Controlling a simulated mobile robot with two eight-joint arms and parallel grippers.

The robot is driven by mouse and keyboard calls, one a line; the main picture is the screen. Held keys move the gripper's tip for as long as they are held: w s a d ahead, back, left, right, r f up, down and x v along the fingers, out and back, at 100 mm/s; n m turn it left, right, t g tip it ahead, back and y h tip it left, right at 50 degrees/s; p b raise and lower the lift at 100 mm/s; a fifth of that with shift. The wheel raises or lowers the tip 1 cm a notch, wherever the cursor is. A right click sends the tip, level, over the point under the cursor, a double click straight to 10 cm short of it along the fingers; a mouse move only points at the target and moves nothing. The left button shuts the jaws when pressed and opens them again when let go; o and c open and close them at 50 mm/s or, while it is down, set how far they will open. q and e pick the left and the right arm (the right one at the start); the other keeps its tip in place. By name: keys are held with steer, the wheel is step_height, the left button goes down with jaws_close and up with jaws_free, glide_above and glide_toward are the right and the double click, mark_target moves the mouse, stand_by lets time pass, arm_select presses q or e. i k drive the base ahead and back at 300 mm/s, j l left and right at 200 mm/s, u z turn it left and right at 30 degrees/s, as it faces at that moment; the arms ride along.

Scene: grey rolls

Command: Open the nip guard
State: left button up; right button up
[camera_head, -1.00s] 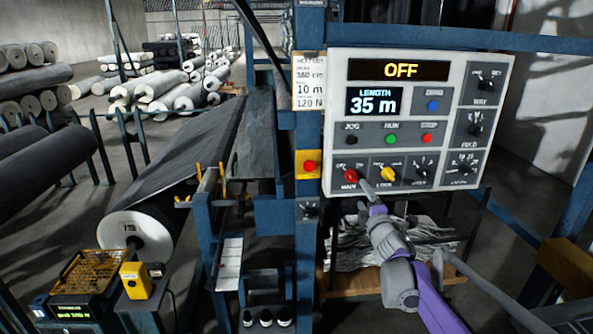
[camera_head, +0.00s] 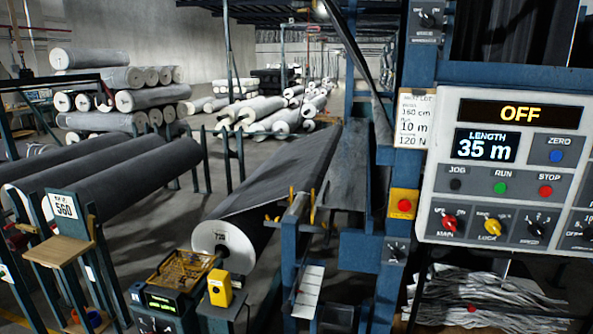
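The nip guard cannot be told for certain among the machine parts. A rotary switch (camera_head: 428,18) is mounted high on the blue post, with a label too small to read surely. A second dark knob (camera_head: 395,252) is lower on the post, under the red button on its yellow plate (camera_head: 404,204). The control panel (camera_head: 437,105) at the right reads OFF and LENGTH 35 m. It carries a red MAIN knob (camera_head: 449,223) and a yellow knob (camera_head: 492,226). Neither of my grippers is in view.
A dark fabric web (camera_head: 275,175) runs up from a large roll (camera_head: 222,244) into the blue frame. A yellow box (camera_head: 220,288) and a small display unit (camera_head: 172,300) stand in front. Grey rolls on racks (camera_head: 110,185) fill the left. Crumpled sheet material (camera_head: 480,295) lies under the panel.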

mark_target(343, 187)
steer(key=i+j+z, duration=0.1)
steer(key=z, duration=0.25)
steer(key=j+z, duration=0.1)
steer(key=z, duration=0.25)
steer(key=i+j+z, duration=0.15)
steer(key=j, duration=0.2)
steer(key=j+z, duration=0.15)
steer(key=j, duration=0.2)
steer(key=i+j+z, duration=0.1)
steer(key=j, duration=0.3)
steer(key=i+l, duration=0.05)
